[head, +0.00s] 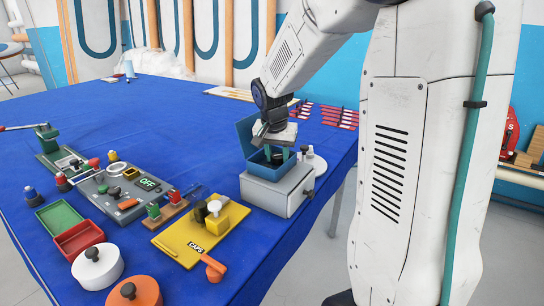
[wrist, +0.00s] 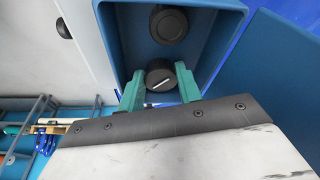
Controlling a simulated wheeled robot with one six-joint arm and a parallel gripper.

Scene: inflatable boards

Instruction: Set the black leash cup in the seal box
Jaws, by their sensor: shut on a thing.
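The seal box (head: 258,167) is an open blue box on a grey drawer unit, its blue lid (head: 246,136) standing up on the far left side. It also shows in the wrist view (wrist: 226,38). My gripper (head: 277,154) points down into the box. In the wrist view its green fingers (wrist: 160,82) are shut on the black leash cup (wrist: 160,70), a short black round piece with a white line on top. The cup is within the box walls; whether it touches the floor is unclear. A second black round piece (wrist: 168,24) lies in the box beside it.
The grey drawer unit (head: 270,195) has a black knob. Small white bottles (head: 316,162) stand just right of the box. A yellow CAPS board (head: 180,240) and a switch panel (head: 122,190) lie to the left.

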